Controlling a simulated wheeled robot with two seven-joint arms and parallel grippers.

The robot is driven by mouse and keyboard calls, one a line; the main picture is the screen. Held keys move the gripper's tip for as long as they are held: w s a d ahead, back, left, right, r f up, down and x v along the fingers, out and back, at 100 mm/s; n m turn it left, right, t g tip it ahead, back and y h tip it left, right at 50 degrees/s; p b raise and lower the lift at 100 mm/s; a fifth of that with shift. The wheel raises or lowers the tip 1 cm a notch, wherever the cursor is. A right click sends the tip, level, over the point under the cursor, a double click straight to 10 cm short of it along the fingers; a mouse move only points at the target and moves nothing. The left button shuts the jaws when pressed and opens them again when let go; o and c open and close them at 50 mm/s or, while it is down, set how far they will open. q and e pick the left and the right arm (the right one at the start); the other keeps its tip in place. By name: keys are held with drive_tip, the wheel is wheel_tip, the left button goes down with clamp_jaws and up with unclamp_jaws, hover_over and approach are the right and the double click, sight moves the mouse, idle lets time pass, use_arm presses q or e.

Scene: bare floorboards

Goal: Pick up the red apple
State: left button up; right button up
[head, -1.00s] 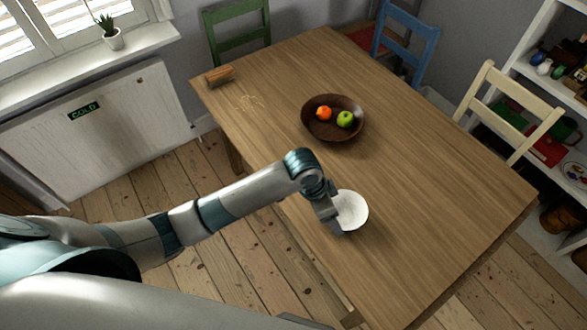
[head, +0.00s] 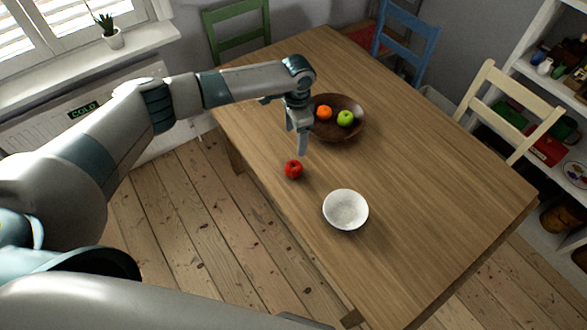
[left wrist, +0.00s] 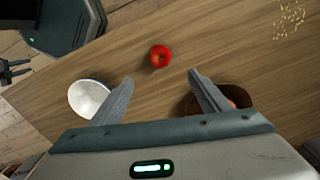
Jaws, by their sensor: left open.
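The red apple (head: 293,169) sits on the wooden table near its left edge, between the wooden bowl and the white bowl. In the left wrist view the apple (left wrist: 160,56) lies ahead of the fingertips, roughly in line with the gap between them. My left gripper (head: 301,142) is open and empty, pointing down above the table just beyond the apple. Its two spread fingers also show in the left wrist view (left wrist: 160,80). The gripper does not touch the apple.
A white bowl (head: 345,210) stands nearer than the apple. A dark wooden bowl (head: 354,132) holds an orange (head: 324,113) and a green apple (head: 345,118), close beside my gripper. Chairs stand along the far sides. The table's right part is clear.

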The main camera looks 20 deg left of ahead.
use_arm(q)
drive_tip(key=shift+f, duration=0.1)
drive_tip(key=b, duration=0.9)
hover_over(293, 165)
drive_tip(key=f, duration=1)
drive_tip(key=shift+d+f, duration=0.35)
drive_tip(key=shift+f+b, duration=0.6)
drive_tip(key=shift+f, duration=0.1)
drive_tip(key=shift+f+b, duration=0.3)
drive_tip(key=shift+b, duration=0.05)
drive_tip(key=f+b, duration=0.4)
drive_tip(key=b, duration=0.1)
drive_tip(key=shift+a+f, duration=0.3)
